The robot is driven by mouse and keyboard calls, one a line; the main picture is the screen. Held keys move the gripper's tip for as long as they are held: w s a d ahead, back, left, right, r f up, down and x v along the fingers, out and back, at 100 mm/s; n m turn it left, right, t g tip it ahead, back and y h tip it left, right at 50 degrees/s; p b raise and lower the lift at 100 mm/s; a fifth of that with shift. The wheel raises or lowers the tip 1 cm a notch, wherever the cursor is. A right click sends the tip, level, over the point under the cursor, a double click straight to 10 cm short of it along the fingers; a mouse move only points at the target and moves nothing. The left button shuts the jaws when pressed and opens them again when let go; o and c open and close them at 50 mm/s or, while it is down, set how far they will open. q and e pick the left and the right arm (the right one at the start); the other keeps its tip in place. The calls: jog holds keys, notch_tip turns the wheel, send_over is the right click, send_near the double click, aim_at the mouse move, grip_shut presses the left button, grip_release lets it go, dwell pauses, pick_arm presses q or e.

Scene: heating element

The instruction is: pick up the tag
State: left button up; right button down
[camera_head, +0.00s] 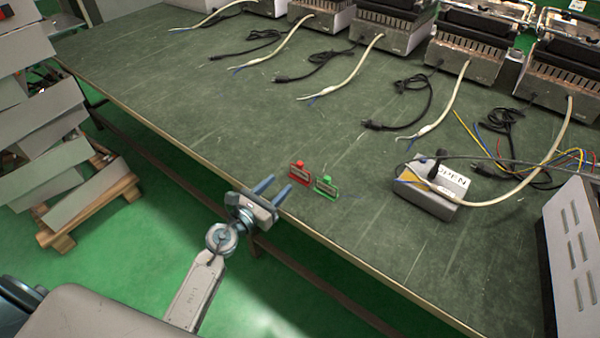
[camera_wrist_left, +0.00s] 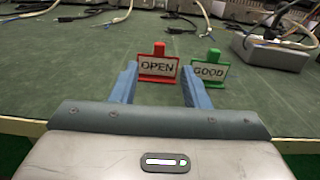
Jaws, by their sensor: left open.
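A red tag (camera_head: 298,170) stands upright near the front edge of the green table. In the left wrist view the red tag (camera_wrist_left: 158,66) reads "OPEN" and shows between my finger tips, a little beyond them. A green tag (camera_head: 325,187) stands just to its right; in the left wrist view this green tag (camera_wrist_left: 209,69) reads "GOOD" and shows beyond the right finger. My left gripper (camera_head: 273,187) is open and empty at the table's front edge, its fingers pointing towards the red tag. I do not make out my right gripper.
Several grey appliances (camera_head: 391,28) with loose cords line the back. A slatted grey panel (camera_head: 575,235) stands at the right. The table's left part is clear.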

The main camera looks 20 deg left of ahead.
aim_at(298, 166)
pick_arm(q)
jog(key=x, duration=0.5)
jog(key=shift+w+d+f, duration=0.15)
jog(key=shift+w+d, duration=0.05)
jog(key=shift+w, duration=0.05)
jog(key=x, duration=0.5)
jog(key=shift+w+a+f, duration=0.1)
jog(key=shift+w+f, duration=0.05)
jog(key=shift+w, duration=0.05)
grip_shut()
